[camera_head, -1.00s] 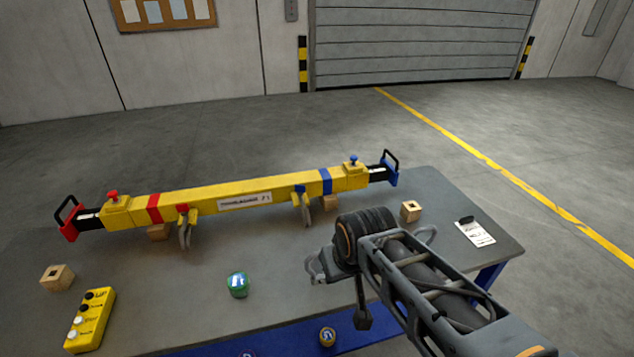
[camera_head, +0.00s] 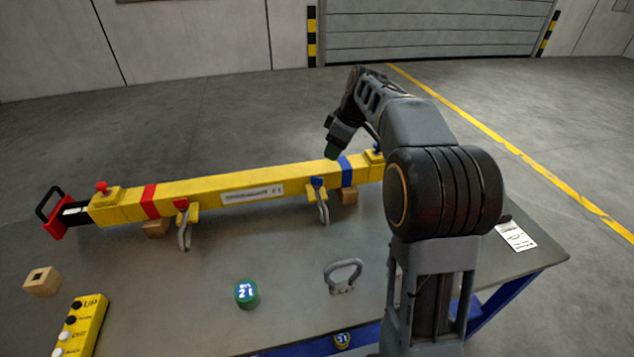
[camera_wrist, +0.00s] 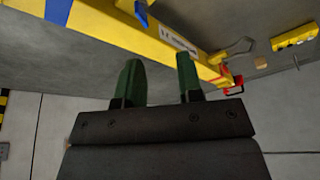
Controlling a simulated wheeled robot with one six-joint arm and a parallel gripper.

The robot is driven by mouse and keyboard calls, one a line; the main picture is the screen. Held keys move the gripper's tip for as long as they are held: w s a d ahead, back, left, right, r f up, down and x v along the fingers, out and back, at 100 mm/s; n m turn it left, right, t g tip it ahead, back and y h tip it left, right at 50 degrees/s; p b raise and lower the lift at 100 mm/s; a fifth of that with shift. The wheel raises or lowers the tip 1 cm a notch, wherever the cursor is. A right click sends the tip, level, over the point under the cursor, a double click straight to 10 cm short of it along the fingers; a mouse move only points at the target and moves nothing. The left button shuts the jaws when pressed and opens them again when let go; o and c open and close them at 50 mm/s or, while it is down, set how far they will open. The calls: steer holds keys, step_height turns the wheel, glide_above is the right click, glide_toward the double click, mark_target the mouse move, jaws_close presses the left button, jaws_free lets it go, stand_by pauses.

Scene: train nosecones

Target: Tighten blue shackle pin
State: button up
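A yellow spreader beam (camera_head: 225,192) lies across the back of the table. A shackle (camera_head: 323,206) hangs under its right part, with the blue shackle pin (camera_head: 317,182) at its top, left of a blue band (camera_head: 346,172). A blue piece, likely this pin, also shows at the top of the wrist view (camera_wrist: 141,14). My gripper (camera_head: 331,152) is above and behind the beam near the blue band, apart from the pin. In the wrist view its green fingers (camera_wrist: 158,75) stand apart with nothing between them. My arm hides the beam's right end.
A red-pinned shackle (camera_head: 183,225) hangs from the beam's left part. A loose grey shackle (camera_head: 343,276) and a green round container (camera_head: 246,293) are on the table (camera_head: 215,265). A yellow button box (camera_head: 82,326), a wooden block (camera_head: 41,281) and a paper tag (camera_head: 515,236) lie nearer the edges.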

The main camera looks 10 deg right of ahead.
mark_target(317, 178)
steer(key=w+a+f, duration=0.1)
steer(key=w+f, duration=0.1)
steer(key=f, duration=0.3)
steer(key=w+a+f+n, duration=0.1)
steer(key=w+f, duration=0.1)
steer(key=f, duration=0.2)
steer(key=w+a+f+n, duration=0.1)
steer(key=w+f, duration=0.1)
steer(key=f, duration=0.3)
steer(key=shift+w+a+f+y, duration=0.1)
steer(key=shift+w+f+y, duration=0.05)
steer(key=shift+f+y, duration=0.25)
steer(key=shift+r, duration=0.1)
jaws_close()
